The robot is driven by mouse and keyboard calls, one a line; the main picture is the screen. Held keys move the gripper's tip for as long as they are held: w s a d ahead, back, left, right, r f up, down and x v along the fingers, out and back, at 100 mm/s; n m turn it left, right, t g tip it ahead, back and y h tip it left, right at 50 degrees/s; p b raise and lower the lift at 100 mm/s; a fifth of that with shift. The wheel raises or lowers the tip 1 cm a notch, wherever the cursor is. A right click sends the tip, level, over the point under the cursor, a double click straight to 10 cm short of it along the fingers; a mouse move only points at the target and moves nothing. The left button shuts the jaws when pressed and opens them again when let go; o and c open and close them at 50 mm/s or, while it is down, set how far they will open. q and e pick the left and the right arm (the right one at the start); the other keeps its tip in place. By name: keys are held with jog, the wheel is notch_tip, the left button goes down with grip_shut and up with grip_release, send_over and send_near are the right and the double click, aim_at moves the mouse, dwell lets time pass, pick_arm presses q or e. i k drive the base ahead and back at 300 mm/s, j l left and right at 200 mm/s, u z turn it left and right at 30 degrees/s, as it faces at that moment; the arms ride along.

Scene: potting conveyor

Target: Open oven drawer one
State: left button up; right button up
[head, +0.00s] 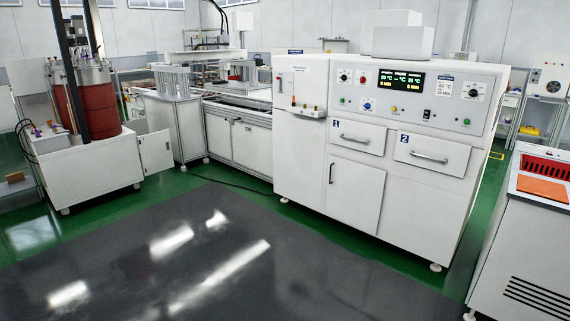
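The white oven cabinet (400,200) stands right of the middle in the head view. Oven drawer one (350,147), marked with a dark "1" label, is on the left of its front below the control panel. It looks shut and has a horizontal metal bar handle (354,139). Drawer two (438,163), marked "2", sits to its right with a similar handle (428,158) and also looks shut. Neither of my grippers is in view.
Dark, shiny floor (200,260) in front of the oven is clear. A white cabinet with an orange pad (542,188) stands at the right edge. A white unit with a red drum (98,110) stands at left. A black cable (225,184) lies on the green floor.

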aim_at(368, 138)
jog(key=i, duration=0.7)
jog(key=i+z, duration=0.15)
jog(key=i, duration=0.5)
jog(key=i+j, duration=0.15)
jog(key=i, duration=0.55)
